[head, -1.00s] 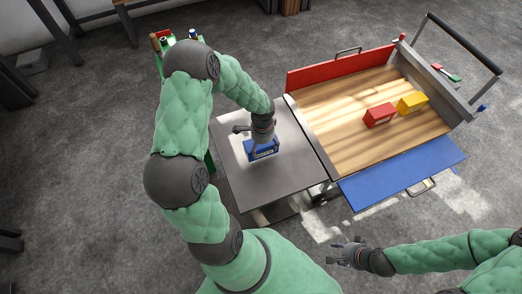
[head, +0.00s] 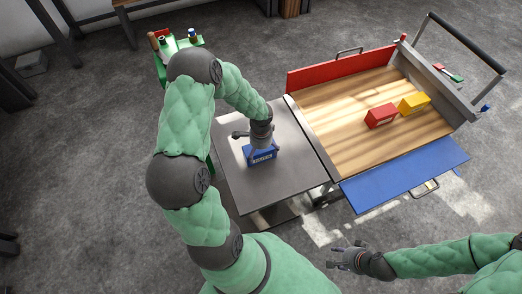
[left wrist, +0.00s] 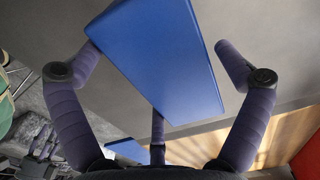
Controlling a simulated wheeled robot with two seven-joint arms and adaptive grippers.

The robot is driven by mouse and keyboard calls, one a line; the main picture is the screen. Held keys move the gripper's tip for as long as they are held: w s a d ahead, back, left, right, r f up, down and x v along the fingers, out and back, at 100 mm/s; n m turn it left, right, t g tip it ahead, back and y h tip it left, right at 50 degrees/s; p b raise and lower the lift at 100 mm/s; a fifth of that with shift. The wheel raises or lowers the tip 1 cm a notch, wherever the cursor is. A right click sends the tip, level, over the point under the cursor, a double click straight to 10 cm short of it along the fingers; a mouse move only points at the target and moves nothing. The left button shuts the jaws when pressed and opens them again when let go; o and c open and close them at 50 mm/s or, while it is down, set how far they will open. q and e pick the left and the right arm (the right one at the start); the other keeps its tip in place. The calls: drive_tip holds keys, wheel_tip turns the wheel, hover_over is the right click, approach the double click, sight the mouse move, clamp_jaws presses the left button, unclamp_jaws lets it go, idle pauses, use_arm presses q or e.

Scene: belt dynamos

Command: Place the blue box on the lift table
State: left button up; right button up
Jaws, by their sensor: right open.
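In the left wrist view, the blue box (left wrist: 165,60) lies between the spread fingers of my left gripper (left wrist: 155,60). One fingertip is close to the box's left corner, and a gap shows at the right finger. My right gripper (head: 345,257) is open and empty, low in the head view, away from the tables.
A wooden-topped cart (head: 340,120) adjoins the lift table on the right, with a red flap (head: 335,70) and a blue flap (head: 400,178). A red box (head: 380,115) and a yellow box (head: 413,102) sit on it. A green stand (head: 180,45) with small items is behind my left arm.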

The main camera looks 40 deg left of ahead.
use_arm(q)
wheel_tip(320, 180, up, 12)
drive_tip(key=p, duration=0.5)
drive_tip(key=d+f+n+h, duration=0.1)
drive_tip(key=d+f, duration=0.2)
drive_tip(key=d, duration=0.2)
drive_tip(key=s+d+f+n+h, duration=0.1)
drive_tip(key=d+f, duration=0.2)
drive_tip(key=d, duration=0.3)
drive_tip(key=s+d+f+n+h, duration=0.1)
drive_tip(key=d+f, duration=0.2)
drive_tip(key=d, duration=0.3)
drive_tip(key=shift+s+f, duration=0.1)
drive_tip(key=shift+f, duration=0.15)
drive_tip(key=s+d+f+n+h, duration=0.1)
drive_tip(key=s+d+f+n, duration=0.3)
drive_tip(key=s+d+f, duration=0.2)
drive_tip(key=s+d, duration=0.2)
drive_tip(key=d, duration=0.1)
drive_tip(key=shift+s+d+n, duration=0.25)
drive_tip(key=shift+n, duration=0.15)
